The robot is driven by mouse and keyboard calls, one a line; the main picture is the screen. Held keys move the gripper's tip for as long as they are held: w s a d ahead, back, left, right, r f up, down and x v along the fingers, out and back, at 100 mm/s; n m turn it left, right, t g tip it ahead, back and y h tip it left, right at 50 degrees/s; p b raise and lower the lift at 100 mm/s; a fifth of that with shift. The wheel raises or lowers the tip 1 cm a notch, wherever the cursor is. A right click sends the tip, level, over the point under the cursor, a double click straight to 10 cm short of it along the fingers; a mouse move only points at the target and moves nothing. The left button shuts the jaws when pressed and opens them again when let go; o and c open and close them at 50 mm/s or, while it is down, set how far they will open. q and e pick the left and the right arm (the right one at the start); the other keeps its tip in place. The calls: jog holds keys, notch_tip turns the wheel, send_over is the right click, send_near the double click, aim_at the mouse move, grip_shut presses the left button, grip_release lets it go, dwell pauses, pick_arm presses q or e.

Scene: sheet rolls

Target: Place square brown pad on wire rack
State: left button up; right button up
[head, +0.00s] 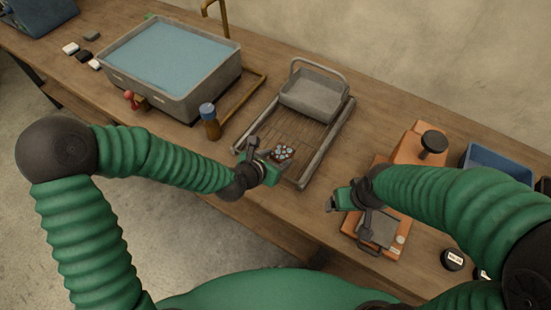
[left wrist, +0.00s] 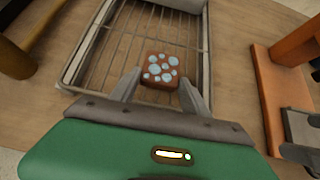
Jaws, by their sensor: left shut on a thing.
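The square brown pad (head: 282,152) has pale blue round spots on its face. It also shows in the left wrist view (left wrist: 160,72), between the two fingers. My left gripper (head: 272,161) is shut on the pad over the front part of the wire rack (head: 296,130). The rack's bars (left wrist: 116,50) run under and beyond the pad in the left wrist view. I cannot tell whether the pad touches the bars. My right gripper (head: 336,199) is right of the rack, above the table; its finger opening is unclear.
A grey tray with a handle (head: 312,92) sits on the back of the rack. Left are a water-filled basin (head: 180,90) and a blue-capped bottle (head: 210,122). An orange press-like device (head: 408,150) and a blue bin (head: 490,158) stand right.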

pick_arm(q)
jog(key=o, duration=1.1)
pick_arm(e)
jog(key=shift+d, duration=0.1)
pick_arm(q)
jog(key=shift+o, duration=1.2)
jog(key=shift+d, duration=0.15)
pick_arm(e)
jog(key=shift+d, duration=0.1)
pick_arm(q)
jog(key=shift+o, duration=0.5)
jog(key=shift+d, duration=0.2)
pick_arm(e)
jog(key=shift+d, duration=0.2)
pick_arm(q)
jog(key=p+v, duration=1.2)
jog(key=p, duration=0.4)
jog(key=shift+a, duration=0.2)
pick_arm(e)
jog(key=w+v, duration=0.1)
jog(key=v, duration=0.6)
jog(key=w+v, duration=0.2)
jog(key=v, duration=0.6)
jog(key=shift+w+a+r, duration=0.15)
jog(key=shift+w+r, duration=0.05)
jog(key=shift+r, duration=0.5)
